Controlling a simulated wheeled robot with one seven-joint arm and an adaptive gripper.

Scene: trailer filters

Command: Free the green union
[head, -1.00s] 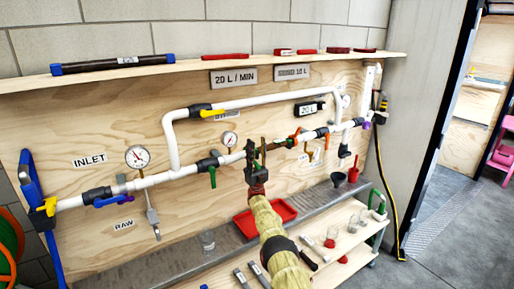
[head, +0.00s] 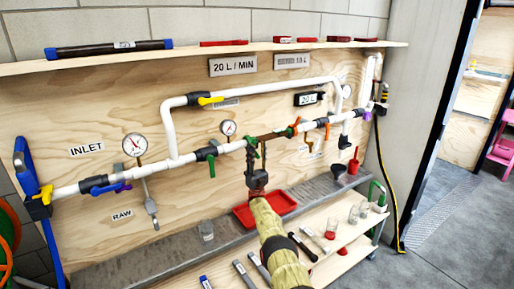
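The green union (head: 252,141) sits on the white pipe run, at the left end of a brown pipe section (head: 271,136). An orange union (head: 295,127) is at that section's right end. My gripper (head: 256,165) is raised from below, at or just under the green union, and overlaps it in this view. The fingers are dark and small, so I cannot tell whether they touch the union or how far apart they are. Part of the union and the pipe behind it is hidden by my gripper.
A green-handled valve (head: 211,165) and a gauge (head: 228,128) are close on the left. The bypass pipe (head: 265,89) runs above. A red tray (head: 243,214) lies on the grey ledge below. A lower shelf holds beakers (head: 331,230) and tools.

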